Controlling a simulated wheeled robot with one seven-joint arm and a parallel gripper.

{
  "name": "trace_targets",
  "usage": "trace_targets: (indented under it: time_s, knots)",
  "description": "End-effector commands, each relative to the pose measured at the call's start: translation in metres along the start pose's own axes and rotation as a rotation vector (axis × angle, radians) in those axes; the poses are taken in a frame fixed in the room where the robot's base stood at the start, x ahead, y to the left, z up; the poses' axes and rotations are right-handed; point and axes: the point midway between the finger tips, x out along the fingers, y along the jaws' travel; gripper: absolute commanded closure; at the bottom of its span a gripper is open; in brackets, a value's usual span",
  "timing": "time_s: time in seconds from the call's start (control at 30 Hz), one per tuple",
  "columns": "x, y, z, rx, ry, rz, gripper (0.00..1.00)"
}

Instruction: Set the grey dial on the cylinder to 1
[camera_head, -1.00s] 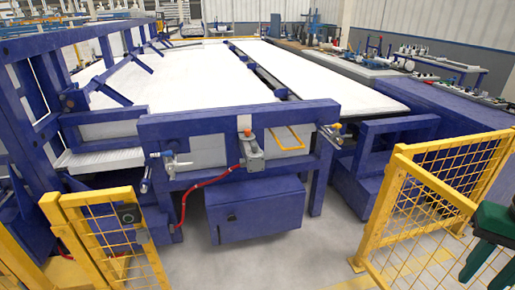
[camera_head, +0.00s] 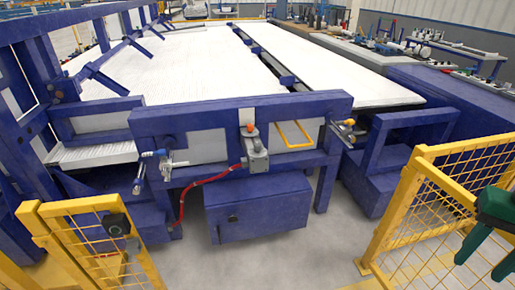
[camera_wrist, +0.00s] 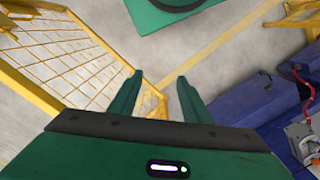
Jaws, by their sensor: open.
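A grey cylinder unit (camera_head: 256,158) with an orange top piece is mounted on the front of the blue machine, with a red hose running from it. The grey dial is too small to make out. In the wrist view a grey part with the red hose (camera_wrist: 306,90) shows at the right edge. My gripper (camera_wrist: 158,80) is open and empty, its two green fingers apart above the floor and fence. In the head view my gripper (camera_head: 489,238) is at the right edge, far from the cylinder.
Yellow mesh fences stand at the left (camera_head: 95,240) and right (camera_head: 430,215), with an opening between them. The grey floor (camera_head: 290,258) there is clear. A blue box (camera_head: 260,208) hangs under the machine's front beam (camera_head: 190,118). Other fittings (camera_head: 345,125) sit at the beam's ends.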

Motion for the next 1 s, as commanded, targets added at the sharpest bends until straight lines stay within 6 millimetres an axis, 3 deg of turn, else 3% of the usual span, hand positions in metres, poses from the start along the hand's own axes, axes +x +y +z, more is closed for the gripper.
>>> trace_targets:
  time_s: [0.07,0.17,0.47,0.77,1.0]
  knots:
    - [-0.003,0.003,0.0,0.011,0.017,0.001,0.57]
    - [-0.001,-0.001,-0.02,0.036,0.029,0.026,0.57]
    - [0.016,-0.04,-0.13,0.167,0.169,0.181,0.57]
    - [0.041,-0.121,-0.231,0.234,0.437,0.311,0.57]
    - [0.06,-0.219,-0.284,0.216,0.717,0.338,0.57]
